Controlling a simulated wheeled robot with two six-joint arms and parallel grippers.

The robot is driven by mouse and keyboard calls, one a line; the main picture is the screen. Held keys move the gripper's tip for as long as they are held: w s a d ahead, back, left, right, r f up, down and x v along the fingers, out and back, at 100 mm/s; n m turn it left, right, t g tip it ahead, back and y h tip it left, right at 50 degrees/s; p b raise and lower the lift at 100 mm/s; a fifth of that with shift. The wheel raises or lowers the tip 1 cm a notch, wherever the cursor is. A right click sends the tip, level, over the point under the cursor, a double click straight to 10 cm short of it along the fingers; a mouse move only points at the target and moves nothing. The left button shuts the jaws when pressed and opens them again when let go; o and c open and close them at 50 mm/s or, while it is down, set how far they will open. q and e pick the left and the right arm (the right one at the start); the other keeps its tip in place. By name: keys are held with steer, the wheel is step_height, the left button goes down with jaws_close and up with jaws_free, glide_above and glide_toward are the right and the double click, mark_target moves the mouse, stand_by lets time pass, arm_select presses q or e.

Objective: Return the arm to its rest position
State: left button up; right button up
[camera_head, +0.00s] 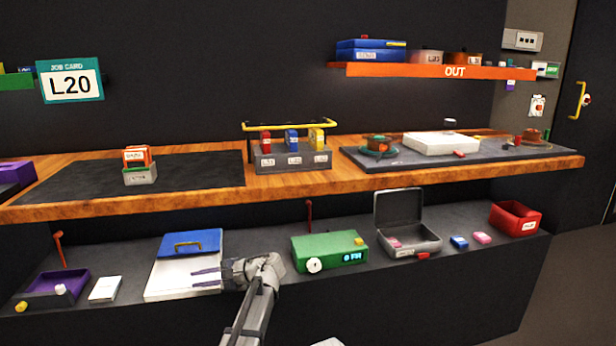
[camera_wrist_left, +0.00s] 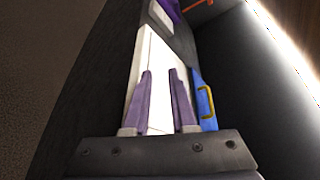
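My left arm (camera_head: 254,310) comes up from the bottom of the head view and bends left at the wrist. My left gripper (camera_head: 206,279) points left, in front of the white box (camera_head: 180,287) with the blue lid (camera_head: 190,243) on the lower shelf. Its two purple fingers are apart with nothing seen between them. In the left wrist view the open fingers (camera_wrist_left: 160,95) show against the white box (camera_wrist_left: 152,65), with the blue lid and its yellow handle (camera_wrist_left: 205,100) to the right. I cannot tell whether the fingers touch the box. My right gripper is not in view.
On the lower shelf (camera_head: 345,228), a green box (camera_head: 328,252) stands just right of my wrist, and an open grey case (camera_head: 408,238) stands further right. A purple tray (camera_head: 62,288) and white block (camera_head: 105,289) lie left. The wooden worktop (camera_head: 215,202) overhangs behind.

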arm_select(q)
steer(key=s+d+f+n+g+h+p, duration=0.1)
steer(key=s+d+f+h, duration=0.3)
steer(key=s+d, duration=0.5)
steer(key=s+d+f+n+h+p, duration=0.1)
steer(key=s+d+f+h+p, duration=0.15)
steer(key=s+d+h, duration=0.65)
steer(key=s+d+f+n+g, duration=0.1)
steer(key=s+d+f, duration=0.45)
steer(key=s, duration=0.75)
step_height(320, 180, up, 38)
steer(key=p, duration=3.7)
steer(key=shift+w+d+f+n, duration=0.2)
steer(key=shift+d+f+n, duration=0.1)
steer(key=shift+d, duration=0.1)
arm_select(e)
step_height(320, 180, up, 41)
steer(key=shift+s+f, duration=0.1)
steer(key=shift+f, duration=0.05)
